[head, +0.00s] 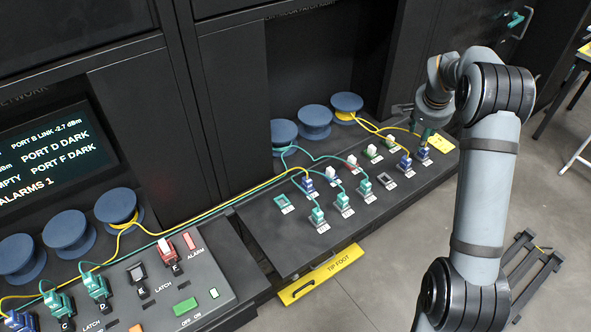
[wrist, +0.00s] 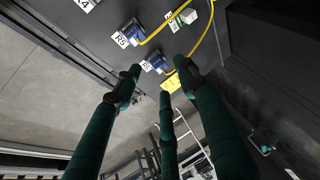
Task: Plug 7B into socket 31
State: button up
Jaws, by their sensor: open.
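I cannot read 7B or 31 on any label, so I cannot tell which plug and socket these are. My gripper (head: 424,134) is over the right end of the sloped socket panel, just above a blue plug (head: 423,153). In the wrist view my gripper (wrist: 157,78) has its dark green fingers spread, with nothing between them. A blue plug (wrist: 155,64) with a yellow cable sits just beyond the fingertips. Another blue plug (wrist: 131,34) stands beside label R5. Two sockets look empty: a green-framed one (head: 283,202) and a grey one (head: 387,180).
Several teal and blue plugs with teal and yellow cables stand on the socket panel (head: 270,233). Blue spools (head: 314,121) stand behind it. A yellow tag (head: 440,145) lies at its right end. A lower-left console (head: 205,285) has switches and more plugs. Open floor lies in front.

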aim_at(366, 183)
jog(key=s+a+g+p, duration=0.1)
jog(key=s+a, duration=0.2)
jog(key=a, duration=0.2)
jog(key=s+a+f+m+g+y+p, duration=0.1)
jog(key=s+a+g+p, duration=0.1)
jog(key=s+a, duration=0.2)
jog(key=s+a+g+p, duration=0.1)
jog(key=s+a+p, duration=0.1)
jog(key=a, duration=0.4)
jog(key=shift+s+a+f+y, duration=0.1)
jog(key=shift+s+a+y, duration=0.1)
jog(key=shift+s, duration=0.25)
jog(key=shift+s+a+f+y, duration=0.1)
jog(key=shift+s+a+y, duration=0.1)
jog(key=shift+s, duration=0.2)
jog(key=shift+m, duration=0.3)
jog(key=shift+d, duration=0.1)
notch_tip(366, 183, down, 8)
jog(key=b, duration=0.6)
jog(key=shift+w+f, duration=0.1)
jog(key=shift+f+b, duration=0.4)
jog(key=shift+b, duration=0.25)
jog(key=shift+b, duration=0.35)
jog(key=shift+c, duration=0.6)
grip_shut()
jog(key=shift+r, duration=0.2)
